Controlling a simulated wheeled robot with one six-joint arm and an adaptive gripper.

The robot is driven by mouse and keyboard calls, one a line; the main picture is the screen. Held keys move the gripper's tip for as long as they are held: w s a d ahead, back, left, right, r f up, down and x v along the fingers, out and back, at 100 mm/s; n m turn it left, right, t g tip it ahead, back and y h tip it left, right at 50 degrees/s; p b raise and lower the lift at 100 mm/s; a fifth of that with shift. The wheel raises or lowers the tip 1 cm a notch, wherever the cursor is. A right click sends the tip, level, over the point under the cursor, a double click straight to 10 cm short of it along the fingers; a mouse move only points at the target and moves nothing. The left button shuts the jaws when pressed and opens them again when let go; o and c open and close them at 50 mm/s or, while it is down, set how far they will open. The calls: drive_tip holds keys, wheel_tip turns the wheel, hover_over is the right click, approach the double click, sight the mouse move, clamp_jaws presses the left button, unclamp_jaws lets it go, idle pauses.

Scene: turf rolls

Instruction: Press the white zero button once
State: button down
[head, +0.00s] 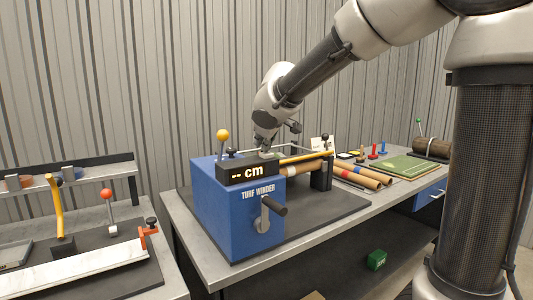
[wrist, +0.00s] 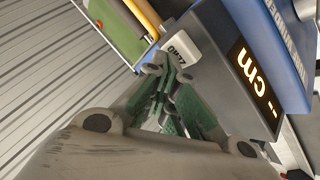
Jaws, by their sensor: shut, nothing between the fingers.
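The white zero button (wrist: 184,47) is a pale block with dark lettering, on top of the black display box (wrist: 232,60) in the wrist view. The box also shows in the head view (head: 232,174), on the blue turf winder (head: 225,210), with its display reading dashes and "cm". My gripper (wrist: 167,70) is shut and empty, its fingertips close beside the button's lower-left edge in the wrist view. In the head view my gripper (head: 265,147) points down over the box's top. I cannot tell whether the tips touch the button, which is largely hidden there.
A yellow-knobbed lever (head: 223,136) rises at the winder's left, and a crank handle (head: 270,208) sticks out in front. Cardboard rolls (head: 355,176) and a green turf mat (head: 400,167) lie to the right. A side bench at left holds a red-knobbed lever (head: 107,195).

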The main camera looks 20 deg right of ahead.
sight(264, 153)
drive_tip(key=shift+r, duration=0.8)
drive_tip(key=shift+r, duration=2.5)
drive_tip(key=s+d+f+m+g, duration=0.2)
drive_tip(key=s+d+f+g, duration=0.1)
drive_tip(key=s+f, duration=0.45)
drive_tip(key=s+d+f+m, duration=0.2)
drive_tip(key=s+d, duration=0.2)
drive_tip(key=s, duration=0.5)
drive_tip(key=s+d+f+m+g, duration=0.1)
drive_tip(key=s+d, duration=0.3)
drive_tip(key=s, duration=0.4)
drive_tip(key=s+d+f+m+g, duration=0.1)
drive_tip(key=s+d+f+m, duration=0.2)
drive_tip(key=s, duration=0.6)
drive_tip(key=shift+s+d+f+m, duration=0.35)
drive_tip(key=shift+d+m, duration=0.15)
drive_tip(key=shift+d, duration=0.45)
drive_tip(key=shift+w, duration=0.1)
